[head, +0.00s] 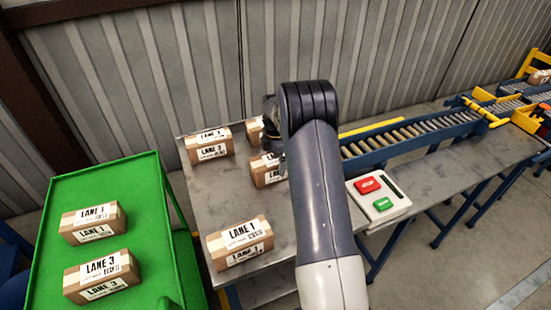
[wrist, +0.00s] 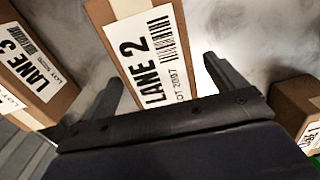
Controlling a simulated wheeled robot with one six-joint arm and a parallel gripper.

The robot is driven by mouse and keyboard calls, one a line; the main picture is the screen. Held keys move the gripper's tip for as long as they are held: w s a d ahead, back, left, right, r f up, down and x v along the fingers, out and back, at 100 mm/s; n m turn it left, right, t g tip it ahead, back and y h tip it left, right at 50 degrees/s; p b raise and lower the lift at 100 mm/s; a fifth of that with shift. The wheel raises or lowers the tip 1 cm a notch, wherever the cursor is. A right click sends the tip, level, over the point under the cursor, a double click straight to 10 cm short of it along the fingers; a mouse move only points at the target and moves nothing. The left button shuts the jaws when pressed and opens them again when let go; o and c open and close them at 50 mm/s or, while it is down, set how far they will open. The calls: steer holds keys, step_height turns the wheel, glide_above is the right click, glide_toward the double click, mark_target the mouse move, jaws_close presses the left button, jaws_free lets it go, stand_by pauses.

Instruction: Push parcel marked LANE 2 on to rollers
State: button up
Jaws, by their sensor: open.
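The parcel marked LANE 2 (wrist: 128,25) is a brown carton with a white label. In the wrist view it lies between the spread fingers of my gripper (wrist: 162,76), which is open. I cannot tell whether a finger touches it. In the head view, my gripper is mostly hidden behind my arm, over the steel table (head: 208,195). A partly hidden carton (head: 262,176) lies below it there, its lane number unclear. The rollers (head: 408,135) run off to the right beyond my arm.
A LANE 3 carton (wrist: 38,75) lies left of LANE 2 in the wrist view, and another carton (wrist: 296,100) lies right. More cartons stand on the table, including LANE 1 (head: 240,243). A button box (head: 378,194) sits by the rollers. A green cart (head: 150,200) holds two cartons.

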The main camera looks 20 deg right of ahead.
steer(key=shift+r, duration=0.1)
step_height(320, 180, up, 11)
steer(key=b, duration=0.1)
steer(key=shift+b, duration=0.3)
steer(key=shift+f, duration=0.2)
step_height(320, 180, down, 10)
steer(key=shift+f+p, duration=0.15)
steer(key=shift+p, duration=0.7)
steer(key=shift+s+f, duration=0.15)
steer(key=shift+f, duration=0.15)
steer(key=shift+s, duration=0.6)
steer(key=shift+r, duration=0.15)
